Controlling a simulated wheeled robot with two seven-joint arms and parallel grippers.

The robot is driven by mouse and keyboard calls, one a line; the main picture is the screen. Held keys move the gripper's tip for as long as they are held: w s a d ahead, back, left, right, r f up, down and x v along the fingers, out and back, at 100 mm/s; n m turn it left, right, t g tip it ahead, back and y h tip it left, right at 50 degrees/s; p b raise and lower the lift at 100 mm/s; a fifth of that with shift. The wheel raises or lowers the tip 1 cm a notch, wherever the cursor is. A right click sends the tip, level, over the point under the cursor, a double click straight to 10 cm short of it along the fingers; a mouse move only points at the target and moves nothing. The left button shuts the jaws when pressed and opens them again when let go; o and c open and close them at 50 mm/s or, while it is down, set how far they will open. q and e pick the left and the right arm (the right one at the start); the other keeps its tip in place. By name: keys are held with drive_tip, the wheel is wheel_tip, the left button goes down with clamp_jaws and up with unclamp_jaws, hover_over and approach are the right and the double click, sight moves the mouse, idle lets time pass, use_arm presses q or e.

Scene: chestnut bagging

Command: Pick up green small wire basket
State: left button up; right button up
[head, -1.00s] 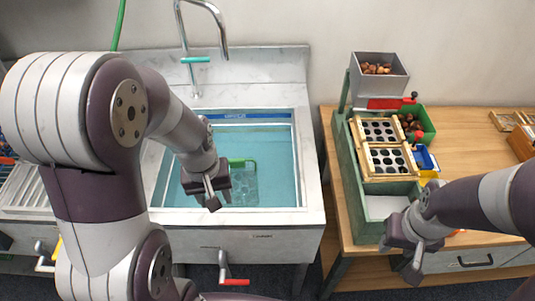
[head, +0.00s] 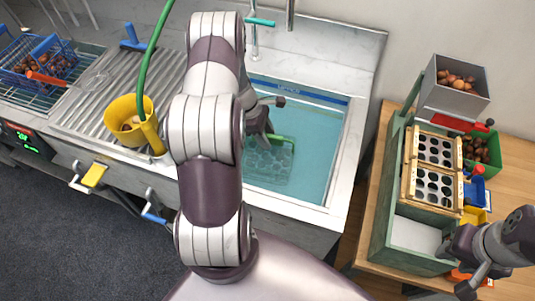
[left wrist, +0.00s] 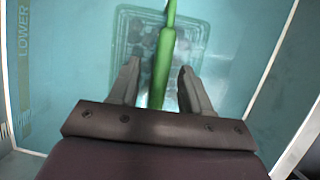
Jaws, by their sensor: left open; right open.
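The small wire basket (head: 268,165) sits in the water of the sink, with a green handle (head: 284,138) on its upper edge. In the left wrist view the basket (left wrist: 190,35) lies below the gripper, blurred by the water. Its green handle (left wrist: 165,50) runs between my two left fingers. My left gripper (head: 272,120) is open just over the handle, with a gap on each side and nothing held. My left arm hides part of the sink and the basket's left side. My right gripper (head: 480,272) is open and empty near the front of the wooden table.
The sink's rim (head: 340,185) surrounds the basket, and a faucet (head: 290,15) stands behind. A yellow cup (head: 128,105) and a blue-handled wire basket (head: 25,80) with chestnuts are left. A green frame (head: 385,205) and grey bin (head: 460,95) stand right.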

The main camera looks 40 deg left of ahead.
use_arm(q)
drive_tip(key=shift+w+d+f, duration=0.1)
drive_tip(key=shift+d+f, duration=0.05)
drive_tip(key=shift+f, duration=0.35)
clamp_jaws()
drive_tip(key=shift+r, duration=0.1)
idle(0.9)
